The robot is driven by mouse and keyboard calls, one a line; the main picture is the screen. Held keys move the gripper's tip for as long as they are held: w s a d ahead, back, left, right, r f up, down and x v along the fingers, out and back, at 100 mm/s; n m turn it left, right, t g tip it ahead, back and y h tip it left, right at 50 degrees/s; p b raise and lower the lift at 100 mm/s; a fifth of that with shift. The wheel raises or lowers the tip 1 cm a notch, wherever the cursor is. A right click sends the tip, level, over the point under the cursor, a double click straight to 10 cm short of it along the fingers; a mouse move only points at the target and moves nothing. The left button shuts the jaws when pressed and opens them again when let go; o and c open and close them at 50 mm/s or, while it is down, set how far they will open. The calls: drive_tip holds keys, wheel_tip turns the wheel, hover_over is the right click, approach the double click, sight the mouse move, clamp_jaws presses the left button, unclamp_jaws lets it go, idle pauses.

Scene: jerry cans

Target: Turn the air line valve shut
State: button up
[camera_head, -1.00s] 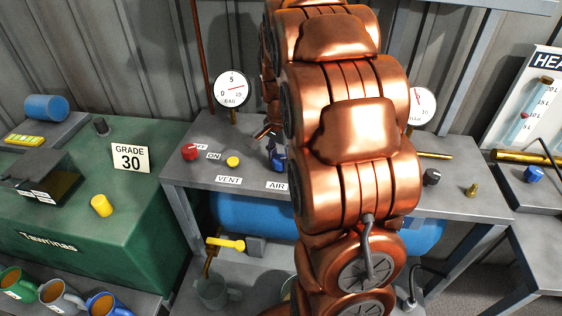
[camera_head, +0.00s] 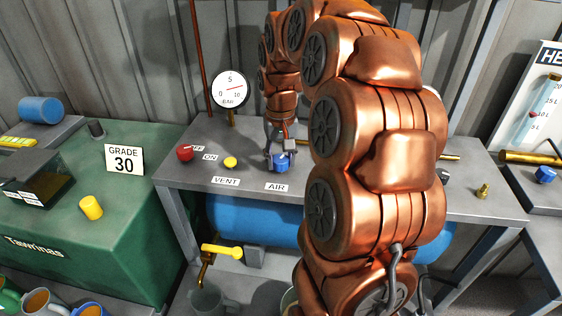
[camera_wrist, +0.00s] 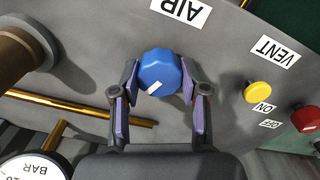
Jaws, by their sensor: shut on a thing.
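The air line valve is a blue knob (camera_wrist: 158,68) with a white pointer mark, on the grey bench top beside the AIR label (camera_wrist: 180,10). In the wrist view the mark points toward the lower part of the picture, slightly left. In the head view the knob (camera_head: 282,165) sits behind the AIR label (camera_head: 277,188), partly hidden by my fingers. My gripper (camera_wrist: 160,86) comes down over it with one purple-padded finger on each side, shut on the knob. It also shows in the head view (camera_head: 280,153).
A red knob (camera_head: 185,153) with an ON label and a yellow VENT button (camera_head: 230,162) stand left of the blue knob. A pressure gauge (camera_head: 230,90) rises behind. A brass rod (camera_wrist: 82,108) lies near my gripper. A blue tank (camera_head: 250,214) is below the bench.

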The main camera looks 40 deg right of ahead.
sight(280, 159)
drive_tip(key=shift+n+b, duration=0.4)
drive_tip(key=shift+n, duration=1.8)
drive_tip(key=o, duration=1.1)
drive_tip(key=shift+o, duration=0.2)
wheel_tip(280, 159, up, 12)
drive_tip(key=shift+a, duration=0.1)
